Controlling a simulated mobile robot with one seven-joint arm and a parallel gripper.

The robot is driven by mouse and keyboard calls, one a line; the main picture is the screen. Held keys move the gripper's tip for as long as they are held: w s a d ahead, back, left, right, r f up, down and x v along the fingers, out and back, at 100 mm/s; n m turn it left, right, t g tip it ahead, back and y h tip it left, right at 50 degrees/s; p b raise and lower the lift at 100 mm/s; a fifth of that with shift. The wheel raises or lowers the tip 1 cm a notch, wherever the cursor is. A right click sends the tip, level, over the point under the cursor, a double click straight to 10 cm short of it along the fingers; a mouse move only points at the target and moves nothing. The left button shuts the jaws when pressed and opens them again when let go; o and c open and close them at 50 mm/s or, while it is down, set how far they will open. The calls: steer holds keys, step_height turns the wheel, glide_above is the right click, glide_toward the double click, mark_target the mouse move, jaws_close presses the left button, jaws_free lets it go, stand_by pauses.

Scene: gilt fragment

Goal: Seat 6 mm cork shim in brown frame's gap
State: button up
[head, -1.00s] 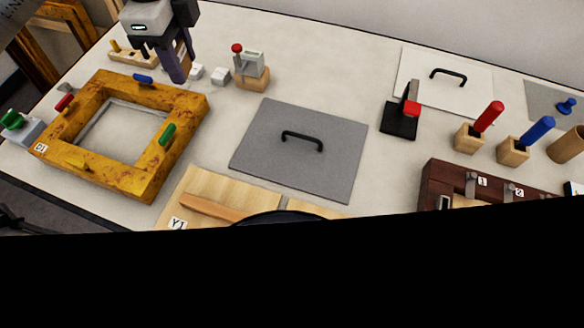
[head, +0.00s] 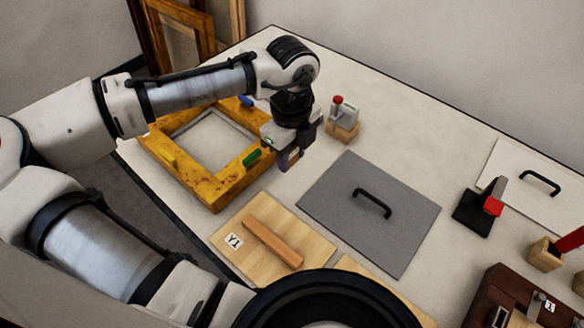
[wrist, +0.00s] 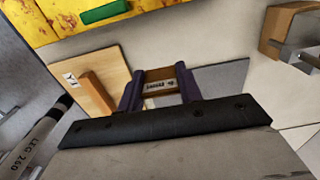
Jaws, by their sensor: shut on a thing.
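My gripper (wrist: 158,92), with purple fingers, is shut on a small brown piece (wrist: 161,74), apparently the cork shim. The piece bears a pale label too small to read surely. In the head view my gripper (head: 287,160) hangs above the table, right of the yellow gilt frame's green clip, and mostly hides the piece. The dark brown frame (head: 482,306) is at the bottom right of the head view, cut off by the picture edge and far from my gripper. Its gap cannot be made out.
The gilt frame (head: 208,190) lies beside my gripper.

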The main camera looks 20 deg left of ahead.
mark_target(291, 165)
steer(key=shift+f, duration=3)
steer(key=o, duration=1)
steer(key=shift+f, duration=0.15)
steer(key=shift+c, duration=0.2)
